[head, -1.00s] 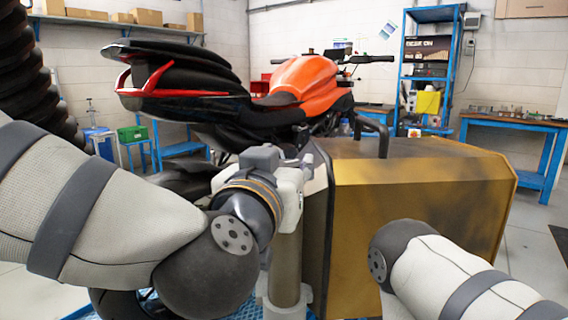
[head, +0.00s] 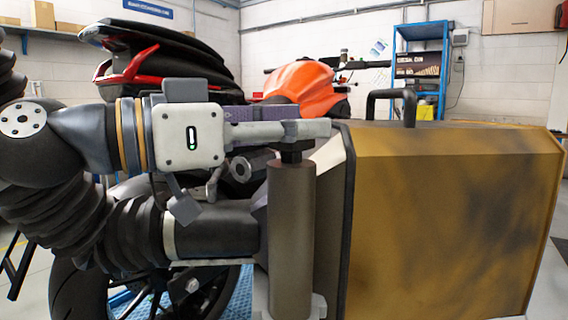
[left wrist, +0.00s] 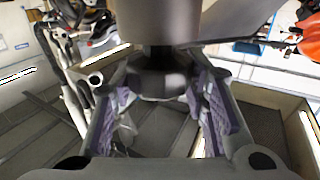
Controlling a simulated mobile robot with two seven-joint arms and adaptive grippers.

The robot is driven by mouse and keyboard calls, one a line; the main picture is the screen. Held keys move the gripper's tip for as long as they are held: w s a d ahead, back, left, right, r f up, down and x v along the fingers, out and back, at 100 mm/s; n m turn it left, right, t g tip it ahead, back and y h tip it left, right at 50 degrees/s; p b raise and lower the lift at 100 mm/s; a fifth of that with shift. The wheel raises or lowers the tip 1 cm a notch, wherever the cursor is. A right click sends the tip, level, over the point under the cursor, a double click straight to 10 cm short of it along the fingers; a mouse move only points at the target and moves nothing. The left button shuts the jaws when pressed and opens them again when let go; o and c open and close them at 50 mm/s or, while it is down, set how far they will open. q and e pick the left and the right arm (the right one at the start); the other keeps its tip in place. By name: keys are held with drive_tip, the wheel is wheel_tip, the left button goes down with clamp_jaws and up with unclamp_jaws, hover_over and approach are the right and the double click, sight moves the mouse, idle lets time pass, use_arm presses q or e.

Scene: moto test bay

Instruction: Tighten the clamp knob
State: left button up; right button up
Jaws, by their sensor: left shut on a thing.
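The clamp knob (head: 291,152) is a small dark piece on top of an upright brown cylinder (head: 291,235), beside the yellow-brown case. My left gripper (head: 304,131) comes in level from the left, its grey, purple-padded fingers at the knob, just above the cylinder. The left wrist view shows the dark knob (left wrist: 155,82) between the two fingers of my left gripper (left wrist: 163,100), with the cylinder (left wrist: 158,20) beyond it. The gripper is shut on the knob. The fingers partly hide the knob in the head view. My right gripper is not in view.
The large yellow-brown case (head: 450,215) with a black handle (head: 390,95) fills the right, close to the cylinder. A motorcycle with an orange tank (head: 300,88) stands behind my left arm. A blue shelf (head: 420,70) stands at the back.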

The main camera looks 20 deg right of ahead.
use_arm(q)
drive_tip(key=shift+w+f+m+g+b, duration=0.25)
drive_tip(key=shift+f+m+g+b, duration=0.15)
drive_tip(key=shift+g, duration=0.4)
drive_tip(key=m+g, duration=0.2)
drive_tip(key=shift+s+r+g, duration=0.1)
drive_tip(key=shift+r+g, duration=0.2)
drive_tip(key=shift+g, duration=0.1)
drive_tip(key=m+g, duration=0.1)
drive_tip(key=g, duration=0.1)
drive_tip(key=m+g+p, duration=0.1)
drive_tip(key=g, duration=0.1)
drive_tip(key=shift+s+r+m+y, duration=0.15)
drive_tip(key=shift+r+m+y, duration=0.15)
drive_tip(key=shift+m+g+y+p, duration=0.65)
drive_tip(key=shift+m+g, duration=0.55)
drive_tip(key=shift+g, duration=0.6)
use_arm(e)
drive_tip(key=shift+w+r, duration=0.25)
use_arm(q)
drive_tip(key=shift+f+m+g+y, duration=0.2)
drive_tip(key=shift+m+g+y, duration=0.1)
drive_tip(key=shift+g+y, duration=0.1)
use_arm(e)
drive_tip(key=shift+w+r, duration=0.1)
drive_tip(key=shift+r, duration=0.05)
use_arm(q)
drive_tip(key=o, duration=1.2)
drive_tip(key=shift+d, duration=0.1)
